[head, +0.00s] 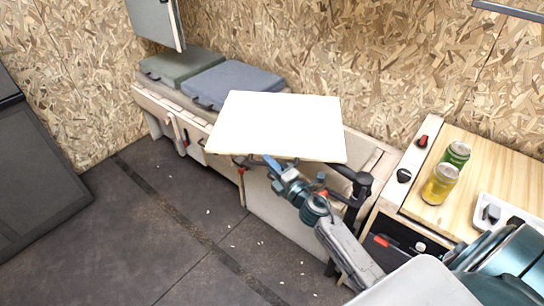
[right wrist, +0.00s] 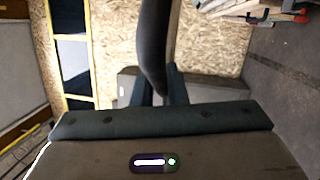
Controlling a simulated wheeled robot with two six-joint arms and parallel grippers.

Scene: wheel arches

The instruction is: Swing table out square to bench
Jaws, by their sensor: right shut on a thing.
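The table has a pale, flat top (head: 280,125) that overhangs the bench, and its edges run at an angle to the bench's long side. A dark jointed support (head: 352,182) shows under its right corner. The bench (head: 160,108) runs along the wall from the upper left. My right gripper (head: 272,163) is at the table's front edge, its tips partly hidden beneath the top. In the right wrist view it is shut on a dark curved bar (right wrist: 155,45) that seems to belong to the table. My left gripper is not in view.
Green and blue cushions (head: 232,84) lie on the bench. At the right, a wooden counter (head: 490,165) carries a green can (head: 456,154), a yellow can (head: 440,184) and a white tray (head: 508,212). The dark floor (head: 150,235) at the left is open apart from small pale specks.

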